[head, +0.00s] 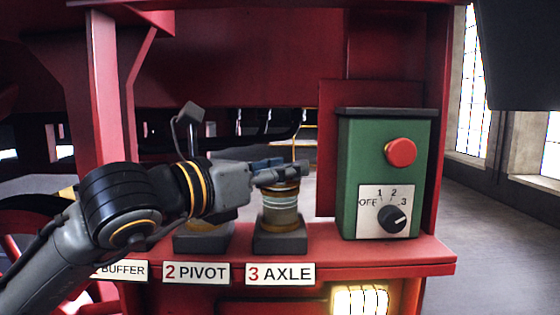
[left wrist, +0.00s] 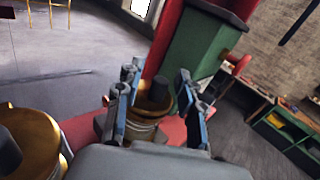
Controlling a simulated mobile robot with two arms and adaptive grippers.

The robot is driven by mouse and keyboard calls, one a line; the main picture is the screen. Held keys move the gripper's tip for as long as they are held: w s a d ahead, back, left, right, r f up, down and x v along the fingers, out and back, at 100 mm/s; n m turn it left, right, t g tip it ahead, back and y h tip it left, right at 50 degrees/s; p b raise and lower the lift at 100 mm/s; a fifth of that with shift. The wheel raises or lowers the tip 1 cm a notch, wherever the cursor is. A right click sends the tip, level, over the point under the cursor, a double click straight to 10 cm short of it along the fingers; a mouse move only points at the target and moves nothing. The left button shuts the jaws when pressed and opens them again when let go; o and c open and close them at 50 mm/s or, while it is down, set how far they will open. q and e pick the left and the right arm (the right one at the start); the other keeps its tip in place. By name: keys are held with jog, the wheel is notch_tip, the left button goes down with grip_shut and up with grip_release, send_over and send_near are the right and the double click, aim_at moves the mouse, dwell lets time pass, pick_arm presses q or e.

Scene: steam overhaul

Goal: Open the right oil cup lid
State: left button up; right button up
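In the left wrist view, the two blue-padded fingers of my left gripper (left wrist: 158,100) are apart. The brass top of the right cup and a dark knob (left wrist: 155,94) show between them. Whether a finger touches the cup I cannot tell. My right gripper is not in view.
The pivot cup's dark base (head: 203,242) is just left, mostly behind my arm, with a dark raised piece (head: 188,117) above it. A green control box (head: 352,165) with a red button (head: 400,152) and dial stands close right on the red shelf (head: 400,256).

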pick_arm(q)
grip_shut()
